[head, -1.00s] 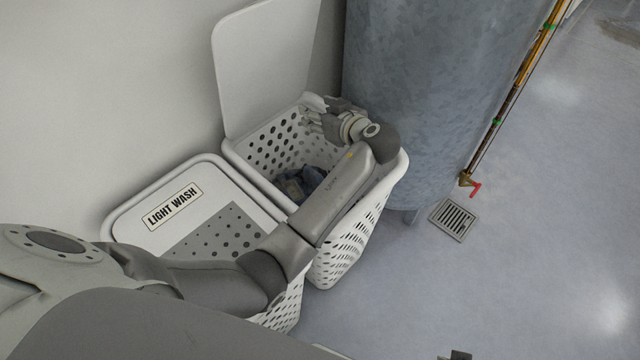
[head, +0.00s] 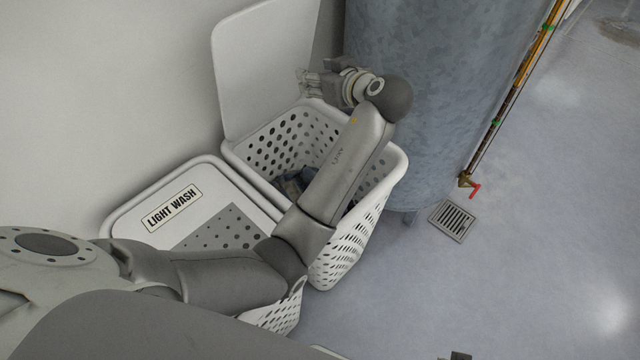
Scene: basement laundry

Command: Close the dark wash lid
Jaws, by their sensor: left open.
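A white perforated laundry basket (head: 352,243) stands with its plain white lid (head: 262,65) raised upright at the back, near the wall. No label shows on this lid's visible face. Dark cloth (head: 292,183) lies inside the basket, partly hidden by my left arm. My left gripper (head: 303,82) is open and empty, above the basket's back rim, beside the right edge of the raised lid. Whether it touches the lid I cannot tell. My right gripper is not in view.
A second basket with a shut lid labelled LIGHT WASH (head: 172,207) stands to the left, close beside the open one. A grey metal tank (head: 430,90) stands right behind the open basket. A floor drain (head: 452,221) and clear floor lie to the right.

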